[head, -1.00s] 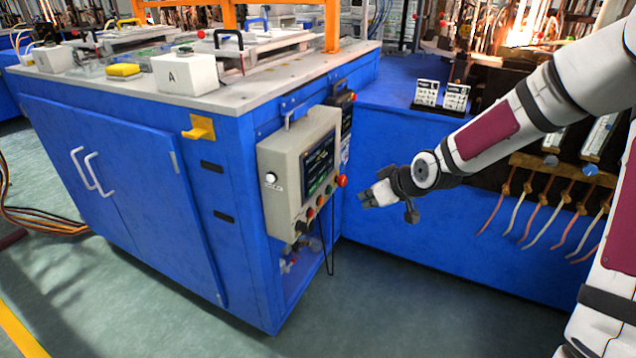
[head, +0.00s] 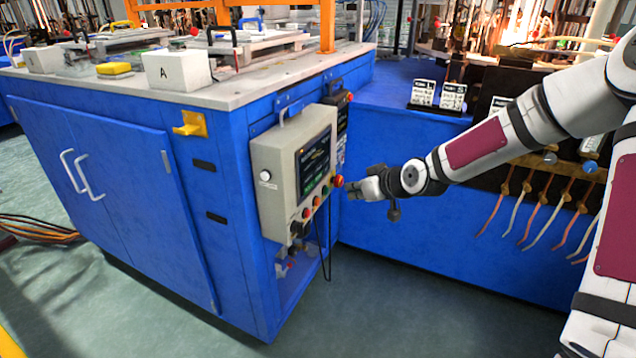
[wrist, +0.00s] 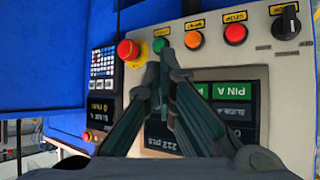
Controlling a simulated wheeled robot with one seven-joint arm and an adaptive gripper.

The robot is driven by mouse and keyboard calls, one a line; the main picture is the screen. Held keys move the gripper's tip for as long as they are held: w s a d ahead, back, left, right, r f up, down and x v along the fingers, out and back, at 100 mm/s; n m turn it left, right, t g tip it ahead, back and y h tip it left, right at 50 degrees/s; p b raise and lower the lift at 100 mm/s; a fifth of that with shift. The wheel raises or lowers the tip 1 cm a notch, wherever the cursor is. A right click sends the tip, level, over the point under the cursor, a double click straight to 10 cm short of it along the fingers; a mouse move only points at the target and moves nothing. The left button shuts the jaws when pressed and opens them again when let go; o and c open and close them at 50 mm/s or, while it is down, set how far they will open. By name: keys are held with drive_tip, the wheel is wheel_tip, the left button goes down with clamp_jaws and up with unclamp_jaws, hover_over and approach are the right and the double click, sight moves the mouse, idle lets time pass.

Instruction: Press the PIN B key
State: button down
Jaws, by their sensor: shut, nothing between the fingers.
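The grey control panel (head: 273,178) hangs on the side of the blue cabinet, with a dark screen (head: 315,165). In the wrist view the panel appears upside down. A green key (wrist: 232,90) labelled PIN A shows there on the screen. Another green patch (wrist: 201,91) shows beside it, mostly hidden by my fingers; I cannot read its label, and no PIN B label is visible. My gripper (head: 354,190) is shut and empty, just right of the panel near the red emergency stop (head: 338,181).
The wrist view shows a row with a green button (wrist: 160,44), an orange button (wrist: 193,40), a red button (wrist: 235,34) and a black knob (wrist: 286,26). The red mushroom stop (wrist: 130,52) sticks out close to my fingers. A black keypad (wrist: 103,62) lies beyond.

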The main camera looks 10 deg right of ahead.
drive_tip(key=w+a+b, duration=0.3)
drive_tip(key=a, duration=0.2)
drive_tip(key=shift+w, duration=0.35)
drive_tip(key=shift+w+a, duration=0.1)
drive_tip(key=shift+a, duration=0.1)
idle(1.1)
drive_tip(key=shift+w+a, duration=0.15)
drive_tip(key=shift+a, duration=0.05)
drive_tip(key=shift+w+a, duration=0.2)
drive_tip(key=shift+a, duration=0.05)
idle(1.0)
drive_tip(key=shift+s+d, duration=0.1)
drive_tip(key=shift+s+d+p, duration=0.3)
drive_tip(key=shift+s+d, duration=0.05)
drive_tip(key=shift+d, duration=0.15)
drive_tip(key=shift+s+d+p, duration=0.75)
drive_tip(key=shift+d+p, duration=0.05)
drive_tip(key=shift+d, duration=0.2)
drive_tip(key=shift+s+d+p, duration=0.75)
drive_tip(key=shift+d, duration=0.25)
